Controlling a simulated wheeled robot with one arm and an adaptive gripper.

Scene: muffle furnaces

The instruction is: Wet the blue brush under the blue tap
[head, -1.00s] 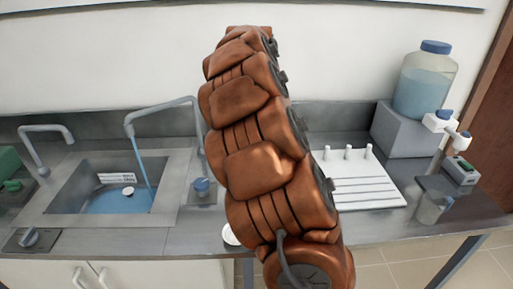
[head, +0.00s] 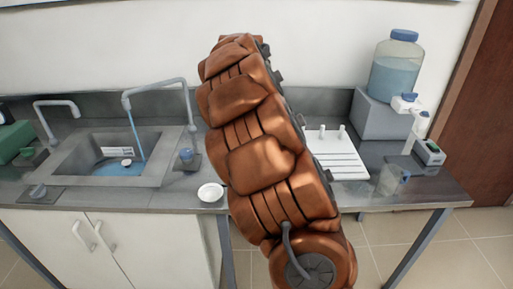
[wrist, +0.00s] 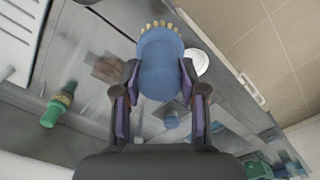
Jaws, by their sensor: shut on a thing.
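In the wrist view my gripper (wrist: 158,88) is shut on the blue brush (wrist: 159,65). The brush's pale yellow bristles point away from the gripper, toward the top of the picture. The head view hides gripper and brush behind my arm. In the head view a grey arched tap (head: 157,83) runs a stream of blue water (head: 137,132) into the sink (head: 73,160). A blue knob (head: 186,154) stands on the counter to the right of the sink. A second tap (head: 54,103) at the far left shows no water.
A white dish (head: 210,192) sits at the counter's front edge. A white pegged board (head: 342,165), a glass beaker (head: 391,179), a pipette stand (head: 420,125) and a blue-capped jug (head: 396,70) are on the right.

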